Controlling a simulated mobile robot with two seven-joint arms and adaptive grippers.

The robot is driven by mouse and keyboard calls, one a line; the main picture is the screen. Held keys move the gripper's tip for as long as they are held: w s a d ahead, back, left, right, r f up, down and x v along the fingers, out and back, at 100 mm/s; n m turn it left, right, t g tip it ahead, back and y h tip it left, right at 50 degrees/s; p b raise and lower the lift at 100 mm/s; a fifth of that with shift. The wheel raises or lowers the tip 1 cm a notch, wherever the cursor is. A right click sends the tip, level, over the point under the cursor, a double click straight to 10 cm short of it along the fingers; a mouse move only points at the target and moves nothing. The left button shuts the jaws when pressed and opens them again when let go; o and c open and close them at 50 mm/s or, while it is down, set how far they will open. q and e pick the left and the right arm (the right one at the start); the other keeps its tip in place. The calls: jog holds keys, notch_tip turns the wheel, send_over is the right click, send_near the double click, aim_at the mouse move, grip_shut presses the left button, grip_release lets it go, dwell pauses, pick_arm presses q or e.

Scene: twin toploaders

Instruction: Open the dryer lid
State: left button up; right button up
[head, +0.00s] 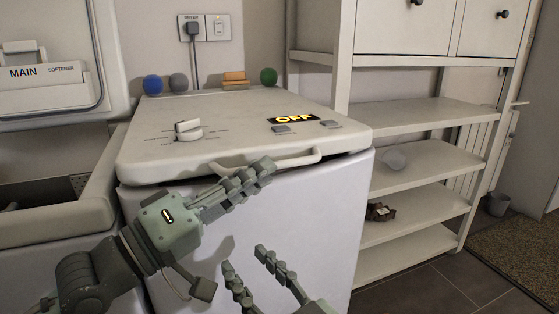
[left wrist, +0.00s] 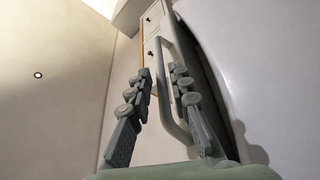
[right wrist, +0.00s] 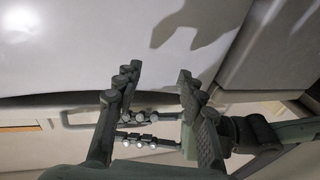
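The dryer (head: 310,215) is a white top-loader, and its lid (head: 240,120) lies down with a thin dark gap under its front edge. The lid's handle (head: 300,160) is a pale bar along that edge. It also shows in the left wrist view (left wrist: 167,85) and the right wrist view (right wrist: 85,122). My left gripper (head: 262,168) is at the handle's left part. In the left wrist view its fingers (left wrist: 160,72) are apart, with the bar between them near the right finger; contact is unclear. My right gripper (head: 247,258) is open and empty, lower, before the dryer's front.
The washer (head: 75,220) at left has its lid (head: 50,65) raised. Balls (head: 152,84) and an orange stack (head: 235,78) stand at the dryer's back. White shelves (head: 420,110) stand at right.

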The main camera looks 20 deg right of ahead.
pick_arm(q)
jog(key=shift+x, duration=2.15)
jog(key=shift+c, duration=0.6)
grip_shut()
